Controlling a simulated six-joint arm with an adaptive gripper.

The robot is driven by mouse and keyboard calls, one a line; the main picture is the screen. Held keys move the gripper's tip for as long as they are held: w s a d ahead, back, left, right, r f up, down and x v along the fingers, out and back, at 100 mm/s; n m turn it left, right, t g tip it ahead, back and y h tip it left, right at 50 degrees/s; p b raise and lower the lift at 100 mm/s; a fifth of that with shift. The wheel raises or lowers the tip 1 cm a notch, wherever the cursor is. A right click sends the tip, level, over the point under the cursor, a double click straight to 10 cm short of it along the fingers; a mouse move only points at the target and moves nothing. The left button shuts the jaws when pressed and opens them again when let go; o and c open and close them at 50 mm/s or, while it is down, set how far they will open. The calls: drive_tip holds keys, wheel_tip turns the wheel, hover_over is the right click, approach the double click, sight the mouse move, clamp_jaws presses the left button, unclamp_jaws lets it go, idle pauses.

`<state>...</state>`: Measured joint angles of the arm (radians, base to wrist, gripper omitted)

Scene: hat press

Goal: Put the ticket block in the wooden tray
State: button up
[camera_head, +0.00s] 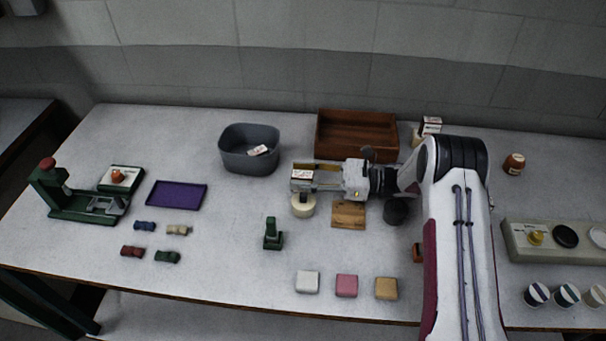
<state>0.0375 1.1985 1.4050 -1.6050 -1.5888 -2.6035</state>
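A small white block with dark print and a reddish edge, which looks like the ticket block (302,174), is between the fingertips of my gripper (304,177). The fingers point left and appear closed on its sides. The block appears to be above a round cream object (303,207); the exact gap cannot be told. The wooden tray (386,153) is reddish brown and stands at the back of the table, behind and right of the block. The part of its floor that shows looks empty.
A grey bin (235,163) holding a small white item stands left of the tray. A wooden board (348,214) lies below my wrist. Another white printed block (431,125) stands right of the tray. A green stamp (272,235) and three coloured pads stand nearer the front.

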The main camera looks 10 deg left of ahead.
drive_tip(key=shift+r, duration=0.1)
drive_tip(key=shift+d, duration=1.45)
wheel_tip(320, 180, up, 7)
drive_tip(key=shift+r, duration=0.1)
